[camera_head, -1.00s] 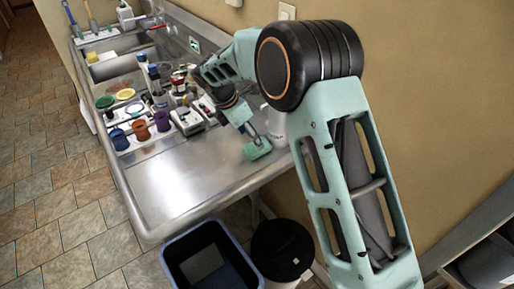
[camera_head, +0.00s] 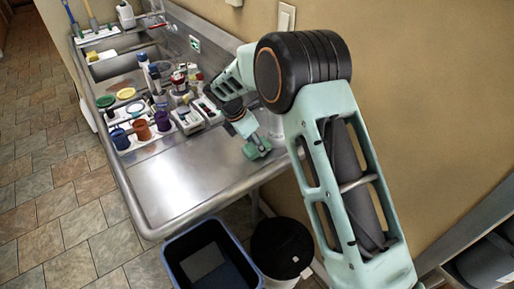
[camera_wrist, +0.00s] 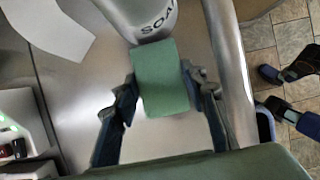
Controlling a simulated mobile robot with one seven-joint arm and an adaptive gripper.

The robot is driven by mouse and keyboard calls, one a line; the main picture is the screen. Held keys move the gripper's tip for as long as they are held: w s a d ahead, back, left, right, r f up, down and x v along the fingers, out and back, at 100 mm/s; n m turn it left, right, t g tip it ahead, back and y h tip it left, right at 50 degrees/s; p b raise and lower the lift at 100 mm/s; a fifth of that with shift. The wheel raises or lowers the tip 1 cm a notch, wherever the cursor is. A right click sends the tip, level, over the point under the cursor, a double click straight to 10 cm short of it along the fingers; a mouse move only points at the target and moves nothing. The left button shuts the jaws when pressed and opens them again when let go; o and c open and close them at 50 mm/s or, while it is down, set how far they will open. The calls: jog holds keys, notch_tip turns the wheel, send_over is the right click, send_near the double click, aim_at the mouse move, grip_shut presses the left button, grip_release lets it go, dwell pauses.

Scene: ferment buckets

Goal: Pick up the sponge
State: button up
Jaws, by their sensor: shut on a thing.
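The sponge (camera_wrist: 160,78) is a green block between my gripper's two fingers in the wrist view. My gripper (camera_wrist: 162,86) is shut on it, one dark finger against each side. In the head view the sponge (camera_head: 253,151) shows small and green at the end of my arm, over the right part of the steel counter (camera_head: 178,187). I cannot tell whether it touches the counter or is just above it.
A bottle with "SOA" lettering (camera_wrist: 158,22) stands right beside the sponge, close to the wall. Cups (camera_head: 142,131) and other items crowd the counter's left and back. Its front is clear. A blue-rimmed bin (camera_head: 212,228) and a dark bin (camera_head: 281,243) stand below.

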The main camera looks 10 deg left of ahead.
jog(key=shift+r, duration=0.1)
jog(key=shift+r, duration=0.45)
notch_tip(320, 180, up, 2)
jog(key=shift+r, duration=0.15)
jog(key=s+d+r+b, duration=0.2)
jog(key=s+d+r, duration=0.6)
jog(key=s, duration=0.3)
jog(key=shift+s+r+b, duration=0.3)
jog(key=shift+r, duration=0.5)
